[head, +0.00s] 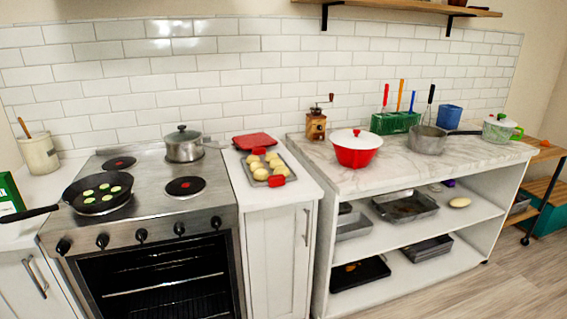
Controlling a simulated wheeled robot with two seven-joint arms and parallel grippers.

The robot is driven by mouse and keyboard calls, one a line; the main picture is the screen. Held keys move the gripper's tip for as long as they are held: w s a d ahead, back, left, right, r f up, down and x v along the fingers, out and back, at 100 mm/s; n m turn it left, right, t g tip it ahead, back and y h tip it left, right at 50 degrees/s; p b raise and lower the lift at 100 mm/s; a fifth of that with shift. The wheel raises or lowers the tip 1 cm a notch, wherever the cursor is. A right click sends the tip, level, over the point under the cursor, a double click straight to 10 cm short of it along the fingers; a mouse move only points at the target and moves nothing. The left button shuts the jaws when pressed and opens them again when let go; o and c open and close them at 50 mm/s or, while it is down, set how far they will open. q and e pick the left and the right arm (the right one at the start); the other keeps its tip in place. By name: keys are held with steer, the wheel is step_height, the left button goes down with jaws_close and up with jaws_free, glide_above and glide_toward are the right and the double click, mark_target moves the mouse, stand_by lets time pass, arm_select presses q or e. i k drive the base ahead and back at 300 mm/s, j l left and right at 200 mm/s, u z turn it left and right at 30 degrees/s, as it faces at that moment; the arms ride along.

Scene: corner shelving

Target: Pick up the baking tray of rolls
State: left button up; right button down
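The baking tray (247,172) is a grey metal tray on the white counter just right of the stove. It holds several pale golden rolls (261,174). Red pieces that look like handle grips sit at its near end (277,181) and its far end (258,151). The tray lies flat on the counter. Neither of my grippers shows in the head view, and nothing is touching the tray.
A red flat item (256,141) lies behind the tray. The stove (140,215) at left holds a lidded pot (184,147) and a frying pan (97,192). A coffee grinder (316,126) and red bowl (357,152) stand on the marble counter at right. Floor is clear at lower right.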

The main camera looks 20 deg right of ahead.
mark_target(267, 165)
steer(key=l+u, duration=0.3)
steer(key=l, duration=0.8)
steer(key=l+u, duration=0.25)
steer(key=l, duration=0.9)
